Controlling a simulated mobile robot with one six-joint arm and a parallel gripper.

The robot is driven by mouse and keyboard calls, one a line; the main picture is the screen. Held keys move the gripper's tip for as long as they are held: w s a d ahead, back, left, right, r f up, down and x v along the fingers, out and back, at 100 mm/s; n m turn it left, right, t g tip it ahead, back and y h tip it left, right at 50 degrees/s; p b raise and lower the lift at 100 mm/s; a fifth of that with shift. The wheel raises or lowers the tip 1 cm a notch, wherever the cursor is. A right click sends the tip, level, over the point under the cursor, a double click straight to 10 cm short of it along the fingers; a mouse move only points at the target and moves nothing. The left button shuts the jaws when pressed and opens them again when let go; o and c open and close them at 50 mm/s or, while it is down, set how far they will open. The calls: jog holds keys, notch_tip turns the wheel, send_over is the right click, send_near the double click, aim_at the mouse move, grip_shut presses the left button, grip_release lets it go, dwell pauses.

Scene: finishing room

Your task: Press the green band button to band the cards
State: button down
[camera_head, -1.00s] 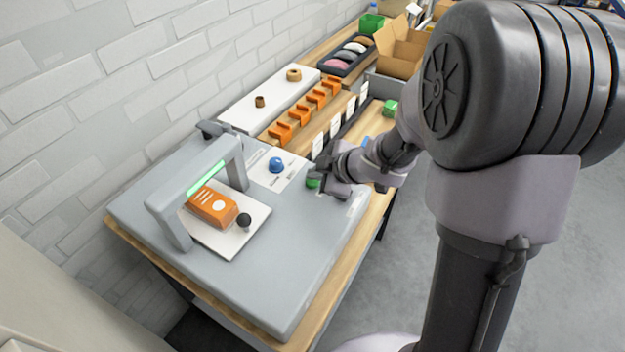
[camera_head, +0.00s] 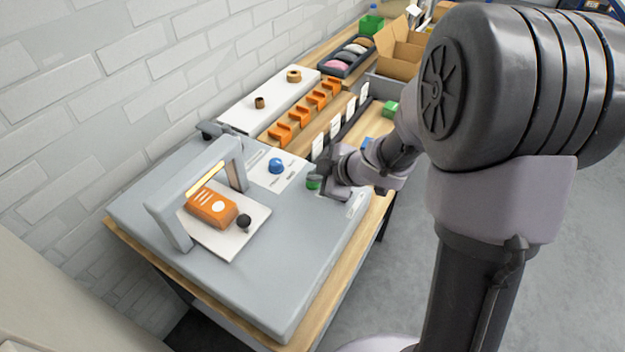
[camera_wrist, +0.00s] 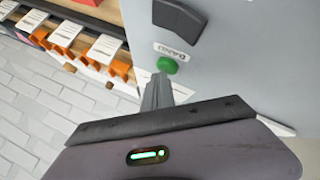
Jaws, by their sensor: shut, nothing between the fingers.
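The green band button (camera_head: 313,182) sits on the grey banding machine (camera_head: 280,272), beside a blue knob (camera_head: 277,165). My gripper (camera_head: 322,178) is shut and empty with its tips at the green button. In the wrist view the fingertips (camera_wrist: 158,80) are right at the green button (camera_wrist: 167,65), below the BAND label; I cannot tell whether they touch it. An orange card stack (camera_head: 211,207) lies on a white plate (camera_head: 228,243) under the machine's arch (camera_head: 165,204). The light strip (camera_head: 207,178) on the arch glows amber.
Behind the machine are a row of orange holders (camera_head: 280,133), a white board (camera_head: 240,118) with two brown rolls, a dark tray (camera_head: 334,70) and an open cardboard box (camera_head: 398,58). A black ball knob (camera_head: 244,221) stands by the cards. The machine's front surface is clear.

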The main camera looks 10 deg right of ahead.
aim_at(315, 185)
jog(key=shift+r+p, duration=0.85)
jog(key=shift+p, duration=0.05)
jog(key=shift+r, duration=0.1)
notch_tip(315, 185, up, 5)
jog(key=p, duration=0.5)
